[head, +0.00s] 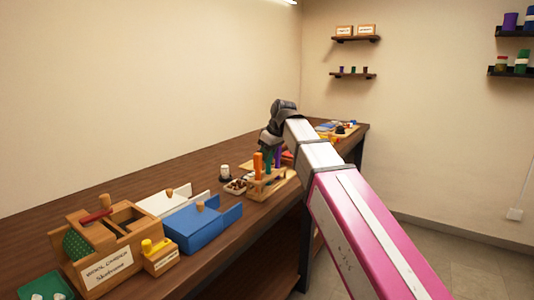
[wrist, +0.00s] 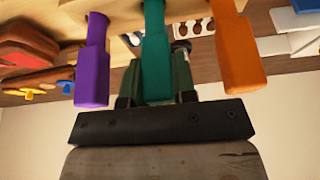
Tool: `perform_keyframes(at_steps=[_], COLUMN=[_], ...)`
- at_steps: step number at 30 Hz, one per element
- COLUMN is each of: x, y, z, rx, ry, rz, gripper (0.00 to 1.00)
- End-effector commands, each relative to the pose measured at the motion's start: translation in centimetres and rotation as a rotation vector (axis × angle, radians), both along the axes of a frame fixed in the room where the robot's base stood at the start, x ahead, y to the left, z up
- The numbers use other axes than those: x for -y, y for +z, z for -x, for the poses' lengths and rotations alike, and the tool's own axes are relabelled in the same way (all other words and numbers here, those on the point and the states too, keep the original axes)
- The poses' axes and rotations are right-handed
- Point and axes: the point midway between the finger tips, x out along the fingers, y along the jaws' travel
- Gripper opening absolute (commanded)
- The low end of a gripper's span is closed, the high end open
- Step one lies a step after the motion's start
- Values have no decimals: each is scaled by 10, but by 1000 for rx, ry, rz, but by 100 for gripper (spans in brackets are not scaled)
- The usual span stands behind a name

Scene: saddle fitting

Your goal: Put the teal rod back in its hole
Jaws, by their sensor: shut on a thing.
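The teal rod (wrist: 156,50) is in the middle of the wrist view, between the purple rod (wrist: 92,60) and the orange rod (wrist: 238,50). My gripper (wrist: 156,92) is shut on the teal rod's thick end. The teal rod's narrow part runs out of the wrist view's top edge, so I cannot tell how it sits in its hole. In the head view the wooden rack (head: 268,190) stands on the bench with the orange rod (head: 258,163) upright in it. My gripper (head: 268,148) is above the rack, and its fingertips are hard to make out there.
A blue box (head: 202,228) and a wooden box (head: 105,255) stand nearer on the bench (head: 110,195). The bench's back strip is clear.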

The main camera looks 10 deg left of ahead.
Motion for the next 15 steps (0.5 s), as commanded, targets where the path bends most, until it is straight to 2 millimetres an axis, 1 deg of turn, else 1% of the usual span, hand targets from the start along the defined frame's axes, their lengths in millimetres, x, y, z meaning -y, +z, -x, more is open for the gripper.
perform_keyframes(at_steps=[4,5,6,7,15], x=[0,0,0,0,0], y=[0,0,0,0,0], z=[0,0,0,0,0], rx=[0,0,0,0,0], ry=[0,0,0,0,0], rz=[0,0,0,0,0], gripper=[8,35,48,55,55])
